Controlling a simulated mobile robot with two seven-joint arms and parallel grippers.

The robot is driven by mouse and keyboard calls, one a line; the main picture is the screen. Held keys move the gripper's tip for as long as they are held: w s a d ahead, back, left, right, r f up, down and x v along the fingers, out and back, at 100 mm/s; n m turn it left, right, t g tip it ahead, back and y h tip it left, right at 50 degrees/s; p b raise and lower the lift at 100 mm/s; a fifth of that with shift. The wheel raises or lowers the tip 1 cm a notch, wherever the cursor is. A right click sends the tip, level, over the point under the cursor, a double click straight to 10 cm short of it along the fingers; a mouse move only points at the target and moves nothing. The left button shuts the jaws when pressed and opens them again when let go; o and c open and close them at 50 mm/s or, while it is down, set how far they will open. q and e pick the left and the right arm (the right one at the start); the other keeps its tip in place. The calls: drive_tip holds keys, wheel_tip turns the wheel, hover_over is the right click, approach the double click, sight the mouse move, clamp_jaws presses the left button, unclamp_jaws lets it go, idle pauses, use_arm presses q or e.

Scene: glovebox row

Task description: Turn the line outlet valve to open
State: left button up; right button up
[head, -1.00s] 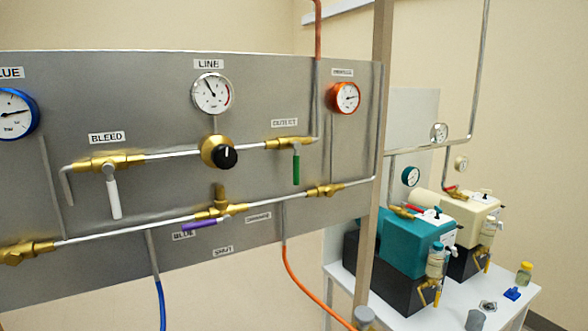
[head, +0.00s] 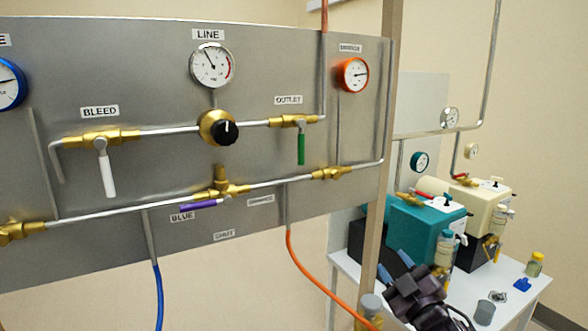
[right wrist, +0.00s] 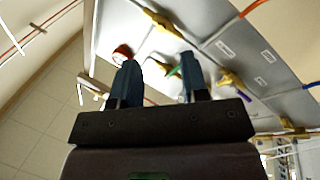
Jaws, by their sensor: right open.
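The line outlet valve (head: 290,121) is a brass fitting under the OUTLET label on the grey panel. Its green lever (head: 301,150) hangs straight down, across the pipe. My right gripper (head: 393,260) is at the lower right in the head view, below and to the right of the lever and apart from it. In the right wrist view its two blue fingers (right wrist: 160,75) are spread with nothing held. The green lever (right wrist: 174,70) shows there beyond the gap between the fingers. My left gripper is in neither view.
A white BLEED lever (head: 107,174), a black regulator knob (head: 226,132) and a purple lever (head: 198,205) are on the same panel. An orange hose (head: 305,262) hangs below it. A tan post (head: 378,200) stands at its right, with teal and cream pumps (head: 425,230) beyond.

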drive_tip(key=w+a+r+n+g+y+b, duration=0.1)
drive_tip(key=w+a+r+n+g+y, duration=0.25)
drive_tip(key=r+n, duration=0.6)
drive_tip(key=w+a+r+n+g+y+b, duration=0.15)
drive_tip(key=a+r+n+y, duration=0.25)
drive_tip(key=r+n+y, duration=0.45)
drive_tip(key=w+a+r+n+g+y, duration=0.2)
drive_tip(key=a+r+n+g+y, duration=0.1)
drive_tip(key=r+n, duration=0.75)
drive_tip(key=n+g+h, duration=0.4)
drive_tip(key=n, duration=0.5)
approach(301, 167)
wheel_tip(301, 167, up, 4)
drive_tip(key=w+a, duration=0.1)
drive_tip(key=a, duration=0.1)
drive_tip(key=x, duration=0.5)
drive_tip(key=b+x, duration=0.1)
drive_tip(key=x, duration=0.2)
drive_tip(key=shift+w+f, duration=0.35)
drive_tip(key=shift+f, duration=0.05)
drive_tip(key=shift+w+a, duration=0.3)
drive_tip(key=shift+a, duration=0.25)
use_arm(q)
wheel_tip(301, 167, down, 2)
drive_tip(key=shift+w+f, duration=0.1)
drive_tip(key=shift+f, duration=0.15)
use_arm(e)
drive_tip(key=shift+a+r, duration=0.15)
